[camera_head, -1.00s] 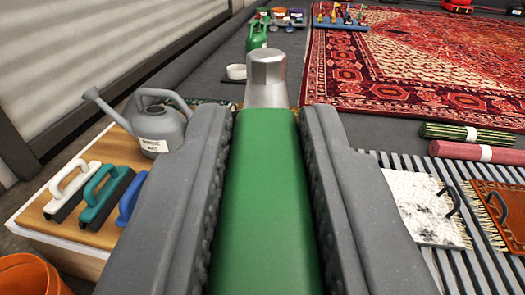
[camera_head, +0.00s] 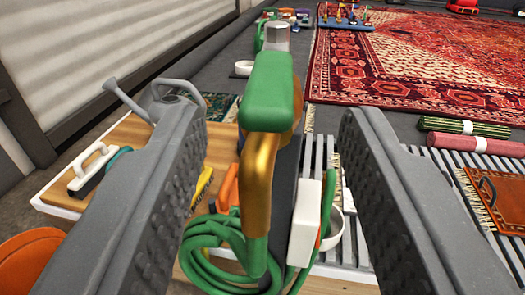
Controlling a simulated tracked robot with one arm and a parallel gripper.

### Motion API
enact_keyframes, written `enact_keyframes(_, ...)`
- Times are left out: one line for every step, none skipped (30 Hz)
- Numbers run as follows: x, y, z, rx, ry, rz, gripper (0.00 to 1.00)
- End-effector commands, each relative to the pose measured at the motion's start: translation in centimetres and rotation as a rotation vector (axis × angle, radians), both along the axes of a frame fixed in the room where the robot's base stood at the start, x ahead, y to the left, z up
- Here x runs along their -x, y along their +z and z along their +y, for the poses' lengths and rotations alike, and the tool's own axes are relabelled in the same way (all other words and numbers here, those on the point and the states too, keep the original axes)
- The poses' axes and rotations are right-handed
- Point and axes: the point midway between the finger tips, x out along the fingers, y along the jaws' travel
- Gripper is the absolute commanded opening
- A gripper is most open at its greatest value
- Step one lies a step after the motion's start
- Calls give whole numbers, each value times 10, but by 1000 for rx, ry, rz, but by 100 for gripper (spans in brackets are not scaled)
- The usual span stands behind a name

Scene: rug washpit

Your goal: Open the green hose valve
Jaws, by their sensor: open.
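The green hose valve has a green lever handle (camera_head: 270,92) on a curved brass body (camera_head: 260,185), in the middle of the view. A green hose (camera_head: 213,262) hangs coiled below the brass body. My gripper (camera_head: 272,115) is open, with one grey jaw on each side of the valve. Clear gaps show between the handle and both jaws. The valve's post is partly hidden behind the brass body.
A grey watering can (camera_head: 115,93) and a white-handled brush (camera_head: 92,165) stand on a wooden bench (camera_head: 70,197) at left, partly behind my jaw. An orange bucket (camera_head: 28,262) is at lower left. A white box (camera_head: 305,222) sits close right of the valve. Slatted grating (camera_head: 425,190) lies at right.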

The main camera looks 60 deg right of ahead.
Motion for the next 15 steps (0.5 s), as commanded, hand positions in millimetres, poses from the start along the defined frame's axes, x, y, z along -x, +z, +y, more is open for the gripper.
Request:
enact_keyframes(5,1,11,2,4,3,42)
enact_keyframes(8,1,16,1,4,2,42)
enact_keyframes(11,0,23,0,5,1,42)
enact_keyframes(14,0,28,0,5,1,42)
enact_keyframes(16,0,33,0,6,1,42)
enact_keyframes(19,0,39,0,6,1,42)
enact_keyframes(21,0,42,0,6,0,42)
enact_keyframes(23,0,46,1,5,1,42)
enact_keyframes(26,-1,49,1,3,1,42)
enact_keyframes(27,-1,51,1,3,1,42)
enact_keyframes(29,-1,53,1,2,2,42)
enact_keyframes(30,-1,56,2,2,1,42)
enact_keyframes(31,-1,57,2,2,1,42)
enact_keyframes(32,-1,58,2,2,1,42)
enact_keyframes(32,-1,59,2,2,1,42)
